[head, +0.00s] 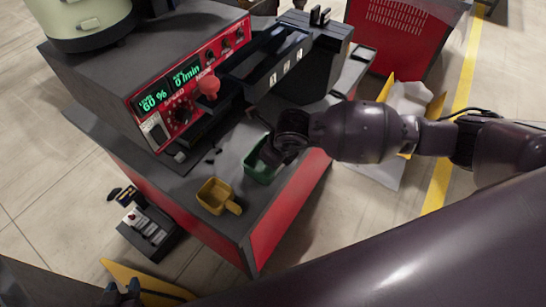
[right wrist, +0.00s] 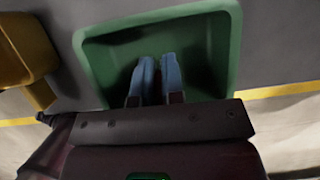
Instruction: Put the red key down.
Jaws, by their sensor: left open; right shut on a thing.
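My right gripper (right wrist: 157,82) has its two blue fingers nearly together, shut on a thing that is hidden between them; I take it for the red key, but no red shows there. The fingertips are over or inside a green scoop-like bin (right wrist: 207,60); I cannot tell whether they touch its floor. In the head view, my right gripper (head: 285,146) is at the green bin (head: 259,168) on the machine's dark top, partly covering it. My left gripper (head: 122,291) is open and empty at the lower left, away from the bin.
A yellow scoop (head: 214,195) stands beside the green bin, near the front edge. A control panel (head: 184,92) with a red knob (head: 208,87) rises behind. A dark box with switches (head: 148,232) is at lower left.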

